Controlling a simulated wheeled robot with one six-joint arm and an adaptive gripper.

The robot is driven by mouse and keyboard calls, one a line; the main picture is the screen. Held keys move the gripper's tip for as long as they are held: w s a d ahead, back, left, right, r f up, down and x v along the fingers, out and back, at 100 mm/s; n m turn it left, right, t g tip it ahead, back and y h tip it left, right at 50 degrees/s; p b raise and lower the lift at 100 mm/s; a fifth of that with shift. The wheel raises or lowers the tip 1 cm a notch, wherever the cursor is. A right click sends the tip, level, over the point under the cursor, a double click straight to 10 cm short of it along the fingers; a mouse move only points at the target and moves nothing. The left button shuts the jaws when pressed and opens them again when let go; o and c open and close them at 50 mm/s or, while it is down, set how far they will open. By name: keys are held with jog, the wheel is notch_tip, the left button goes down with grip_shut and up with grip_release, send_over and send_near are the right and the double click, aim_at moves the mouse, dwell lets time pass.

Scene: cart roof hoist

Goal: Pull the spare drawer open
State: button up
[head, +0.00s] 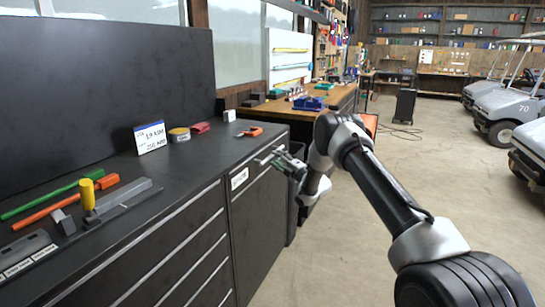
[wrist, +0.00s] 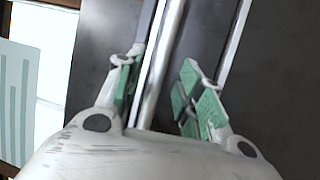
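A dark drawer front (head: 243,200) with a white label (head: 240,178) is at the right end of the workbench. The label's text is too small to read, so I cannot confirm it is the spare drawer. It looks closed. My gripper (head: 282,160) is at the upper part of this front, by a pale handle bar (head: 265,157). In the wrist view, my gripper (wrist: 160,78) is open, with green pads. A shiny metal bar (wrist: 164,62) runs between its fingers, nearer the left one, with a clear gap to the right one.
The bench top (head: 185,165) holds tools, a yellow cylinder (head: 87,194), a white sign (head: 150,138) and an orange item (head: 250,132). More drawers (head: 170,250) lie to the left. A wooden bench (head: 300,110) stands behind. The floor (head: 330,240) right of the cabinet is open; carts are parked farther right.

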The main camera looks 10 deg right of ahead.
jog(key=shift+x, duration=2)
grip_shut()
